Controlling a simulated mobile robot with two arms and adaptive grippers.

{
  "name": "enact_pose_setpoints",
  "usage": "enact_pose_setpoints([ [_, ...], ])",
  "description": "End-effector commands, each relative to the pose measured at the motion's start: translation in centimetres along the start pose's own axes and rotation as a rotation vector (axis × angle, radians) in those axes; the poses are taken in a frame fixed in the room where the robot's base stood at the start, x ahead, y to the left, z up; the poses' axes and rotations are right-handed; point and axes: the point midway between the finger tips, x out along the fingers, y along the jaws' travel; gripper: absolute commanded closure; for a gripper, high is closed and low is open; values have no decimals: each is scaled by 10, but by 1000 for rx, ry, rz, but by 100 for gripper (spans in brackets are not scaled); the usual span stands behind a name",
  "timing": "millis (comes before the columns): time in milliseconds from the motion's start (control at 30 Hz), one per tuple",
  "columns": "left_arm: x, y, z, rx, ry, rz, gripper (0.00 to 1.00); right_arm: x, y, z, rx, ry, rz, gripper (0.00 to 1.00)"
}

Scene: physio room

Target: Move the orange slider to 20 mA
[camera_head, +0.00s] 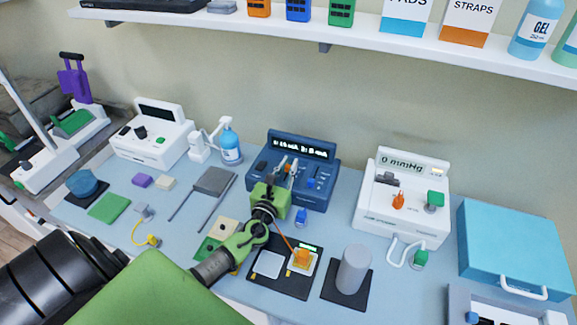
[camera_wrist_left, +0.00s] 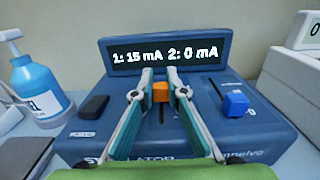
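The blue stimulator (camera_head: 322,189) stands at the back middle of the table; in the left wrist view its display (camera_wrist_left: 168,53) reads "1: 15 mA 2: 0 mA". The orange slider (camera_wrist_left: 160,92) sits in its slot between my left fingertips, which close in on both sides of it. My left gripper (camera_wrist_left: 160,78) appears shut on the slider; it also shows over the stimulator in the head view (camera_head: 286,168). The fingers hide part of the panel. The blue slider (camera_wrist_left: 235,104) is to the right, apart from the gripper. My right gripper is not in view.
In front are a black mat (camera_head: 262,285) with pads and a grey cylinder (camera_head: 353,270). A shelf (camera_head: 365,38) runs above.

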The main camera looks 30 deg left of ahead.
Motion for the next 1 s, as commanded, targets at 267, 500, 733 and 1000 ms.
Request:
enact_pose_setpoints([
  [267, 8, 0, 0, 1, 0, -1, 100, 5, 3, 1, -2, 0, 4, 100],
  [500, 8, 0, 0, 1, 0, 0, 69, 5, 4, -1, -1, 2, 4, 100],
  [733, 8, 0, 0, 0, 1, 0, 69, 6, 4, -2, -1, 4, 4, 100],
  [1000, -15, 0, -2, 0, 2, -2, 69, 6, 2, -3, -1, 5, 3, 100],
])
